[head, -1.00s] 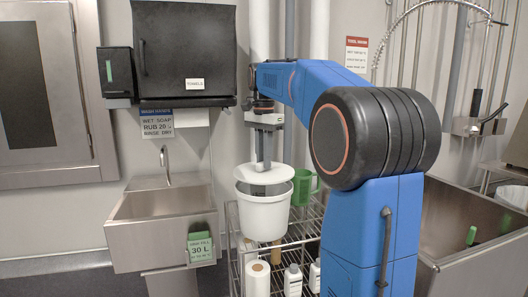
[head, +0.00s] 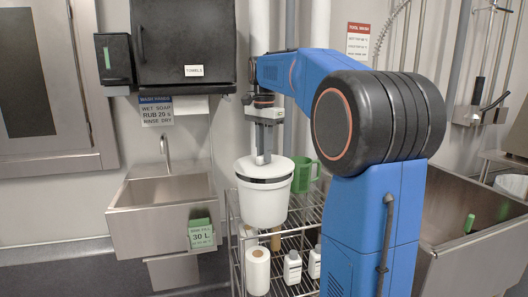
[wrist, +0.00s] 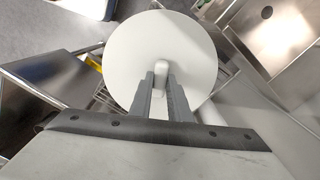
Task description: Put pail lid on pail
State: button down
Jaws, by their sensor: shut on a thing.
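The white pail (head: 264,205) stands upright on the top of the wire rack. The round white lid (head: 277,168) lies over the pail's mouth, about level, with a dark band showing between lid and pail wall at the front. I cannot tell whether it is fully seated. My gripper (head: 263,160) points down and is shut on the lid's central knob. In the wrist view the lid (wrist: 190,50) hides the pail beneath it, and the gripper's fingers (wrist: 161,88) close on the pale knob (wrist: 161,68).
A green jug (head: 304,174) stands close to the pail's right. The wire rack (head: 300,230) holds paper rolls (head: 257,270) and white bottles (head: 292,267) below. A hand sink (head: 165,208) is at the left, a large steel sink (head: 470,240) at the right.

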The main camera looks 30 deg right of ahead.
jog(key=shift+f, duration=1.05)
dwell(0.5)
jog(key=c, duration=1.6)
grip_release()
notch_tip(320, 180, up, 17)
jog(key=shift+r, duration=0.2)
